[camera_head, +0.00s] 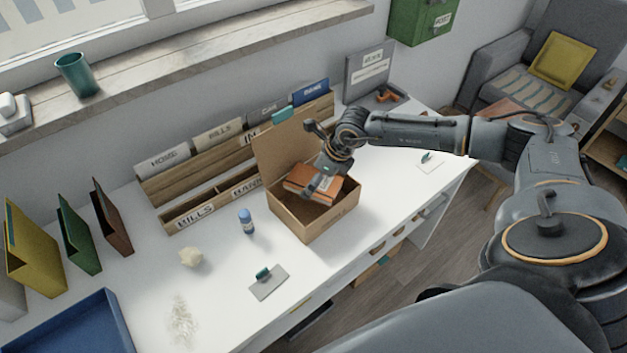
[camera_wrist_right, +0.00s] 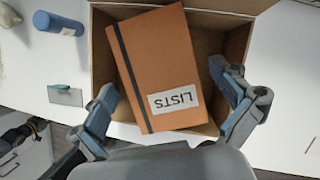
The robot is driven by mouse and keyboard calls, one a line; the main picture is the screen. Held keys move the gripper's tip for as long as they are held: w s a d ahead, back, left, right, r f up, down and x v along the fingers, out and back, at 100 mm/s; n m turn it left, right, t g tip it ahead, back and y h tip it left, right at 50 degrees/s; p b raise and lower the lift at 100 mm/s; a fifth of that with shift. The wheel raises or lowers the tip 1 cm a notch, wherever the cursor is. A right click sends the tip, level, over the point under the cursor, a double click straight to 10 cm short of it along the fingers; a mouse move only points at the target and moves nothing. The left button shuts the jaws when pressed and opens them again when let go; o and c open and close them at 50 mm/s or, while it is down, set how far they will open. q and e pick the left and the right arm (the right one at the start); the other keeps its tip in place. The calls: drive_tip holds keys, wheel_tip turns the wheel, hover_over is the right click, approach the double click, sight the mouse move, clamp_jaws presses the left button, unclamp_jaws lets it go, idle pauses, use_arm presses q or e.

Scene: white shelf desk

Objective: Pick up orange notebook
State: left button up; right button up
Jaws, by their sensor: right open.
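The orange notebook (camera_head: 309,180) lies inside an open cardboard box (camera_head: 319,221) on the white desk. In the right wrist view the notebook (camera_wrist_right: 165,62) has a dark elastic band on its left side and an upside-down "LISTS" label. My right gripper (camera_head: 322,180) reaches over the box from the right. In the wrist view the right gripper (camera_wrist_right: 172,112) is open, its fingers on either side of the notebook's near end, apart from it. The notebook's underside is hidden.
A wooden file organizer (camera_head: 215,170) stands behind the box. A blue tray (camera_head: 75,325) sits at the lower left.

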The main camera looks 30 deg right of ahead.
drive_tip(key=c, duration=1.3)
drive_tip(key=shift+c, duration=0.2)
drive_tip(key=shift+r, duration=0.1)
